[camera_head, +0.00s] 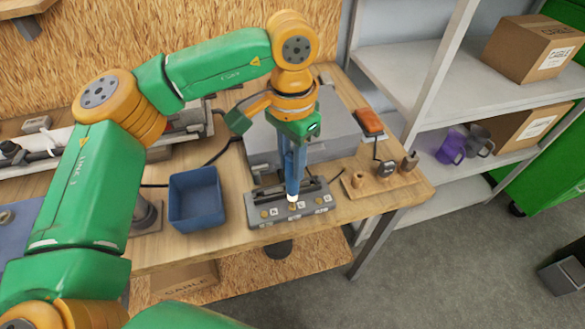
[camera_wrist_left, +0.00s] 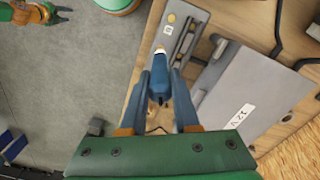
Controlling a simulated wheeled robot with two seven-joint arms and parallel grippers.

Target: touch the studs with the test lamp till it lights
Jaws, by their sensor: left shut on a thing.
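My left gripper (camera_head: 290,150) points down over the bench and is shut on the test lamp, a blue tool (camera_wrist_left: 158,82) with a pale tip (camera_head: 292,198). The grey terminal block (camera_head: 254,222) lies below it near the bench's front edge. Brass studs show on the block at left (camera_head: 265,213) and right (camera_head: 326,199), with small white labels beside them. The lamp's tip is at the middle stud, which it partly hides; I cannot tell whether they touch. The tip looks bright white, but whether it is lit is unclear. My right gripper (camera_wrist_left: 62,13) shows small in the left wrist view.
A blue bin (camera_head: 195,200) stands left of the block. A grey case (camera_head: 335,135) marked 12 V in the left wrist view lies behind it. A wooden board (camera_head: 385,185) with several small parts and an orange-topped item (camera_head: 368,122) are at right. Shelves (camera_head: 425,75) stand beyond.

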